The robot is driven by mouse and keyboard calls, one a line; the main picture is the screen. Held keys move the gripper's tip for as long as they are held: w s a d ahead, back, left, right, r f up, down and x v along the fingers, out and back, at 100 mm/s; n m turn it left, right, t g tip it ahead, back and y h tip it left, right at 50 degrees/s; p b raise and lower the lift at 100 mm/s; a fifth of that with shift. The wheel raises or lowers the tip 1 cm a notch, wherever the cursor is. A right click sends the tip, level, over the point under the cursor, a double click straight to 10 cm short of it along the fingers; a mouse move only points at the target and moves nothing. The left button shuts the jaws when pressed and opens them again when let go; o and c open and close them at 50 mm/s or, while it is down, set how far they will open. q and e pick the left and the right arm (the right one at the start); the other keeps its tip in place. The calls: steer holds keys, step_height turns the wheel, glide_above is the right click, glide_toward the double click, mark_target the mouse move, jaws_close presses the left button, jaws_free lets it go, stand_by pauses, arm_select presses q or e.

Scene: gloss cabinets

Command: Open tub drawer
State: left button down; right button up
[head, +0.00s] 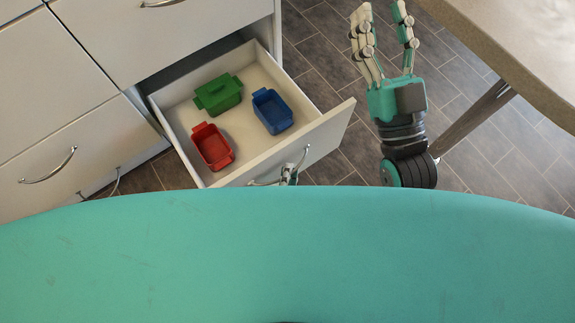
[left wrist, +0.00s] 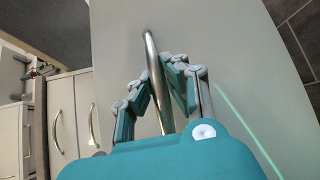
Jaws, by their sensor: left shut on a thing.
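The tub drawer (head: 255,165) stands open, pulled out from the white cabinet. Inside it lie a green tub (head: 218,95), a blue tub (head: 272,111) and a red tub (head: 212,147). My left gripper (head: 289,174) is at the drawer front, mostly hidden behind my teal body. In the left wrist view my left gripper (left wrist: 155,92) is shut on the curved metal handle (left wrist: 152,60) of the drawer. My right gripper (head: 383,40) is open and empty, raised above the floor to the right of the drawer.
Other closed cabinet fronts (head: 55,150) with metal handles are at the left. A countertop or table edge (head: 510,40) with a slanted leg is at the upper right. Dark tiled floor (head: 335,150) lies free between the drawer and the table.

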arm_select(q)
steer(key=c, duration=1.4)
jaws_free()
steer(key=shift+r, duration=0.1)
steer(key=v, duration=1.2)
